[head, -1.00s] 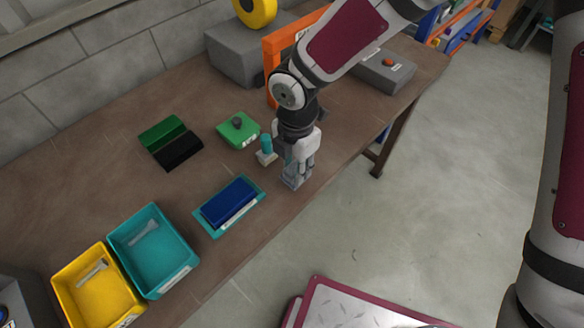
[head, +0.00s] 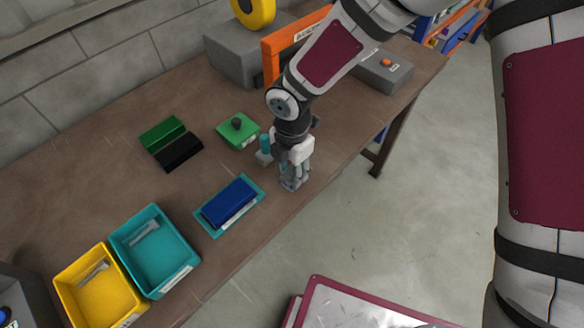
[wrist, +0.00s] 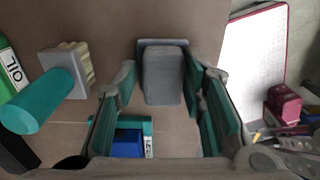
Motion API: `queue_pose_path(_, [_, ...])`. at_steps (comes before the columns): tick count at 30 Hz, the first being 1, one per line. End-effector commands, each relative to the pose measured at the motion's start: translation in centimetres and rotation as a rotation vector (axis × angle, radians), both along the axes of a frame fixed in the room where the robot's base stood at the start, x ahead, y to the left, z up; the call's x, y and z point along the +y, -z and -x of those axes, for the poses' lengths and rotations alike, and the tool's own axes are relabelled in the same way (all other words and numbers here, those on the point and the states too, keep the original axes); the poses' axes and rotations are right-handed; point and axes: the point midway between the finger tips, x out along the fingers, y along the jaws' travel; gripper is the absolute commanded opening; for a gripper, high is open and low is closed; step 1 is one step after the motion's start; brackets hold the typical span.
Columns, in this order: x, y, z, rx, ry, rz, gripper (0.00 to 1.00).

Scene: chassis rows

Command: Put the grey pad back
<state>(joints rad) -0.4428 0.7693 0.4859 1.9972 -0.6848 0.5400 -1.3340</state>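The grey pad (wrist: 164,78) shows in the wrist view as a rounded block with a darker grey plate (wrist: 160,42) at its far end. My gripper (wrist: 161,78) is open, with one finger on each side of the pad. A small gap shows at the left finger; the right finger is very close, and I cannot tell if it touches. In the head view my gripper (head: 291,184) is low over the table's front edge and largely hides the pad. A blue block (head: 229,201) lies on a teal tray (head: 213,231) to its left.
A teal-handled brush (head: 265,147) stands close to my gripper's left. A green block with a dark knob (head: 238,131) and a green-and-black block pair (head: 171,144) lie behind. Teal (head: 190,262) and yellow bins (head: 76,313) stand at front left. Bare table (head: 330,140) lies right.

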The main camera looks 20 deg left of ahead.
Motion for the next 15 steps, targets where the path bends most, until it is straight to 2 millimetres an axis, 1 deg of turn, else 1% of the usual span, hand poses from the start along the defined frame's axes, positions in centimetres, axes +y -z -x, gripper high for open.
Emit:
queue_pose_path(10, [-0.1, -0.1, 0.0, 0.001, 0.001, 0.002, 0.48])
queue_pose_path(13, [0.0, -0.7, 0.0, 0.000, 0.003, 0.000, 0.48])
queue_pose_path(15, [0.0, -1.6, -0.1, -0.001, 0.003, -0.002, 0.48])
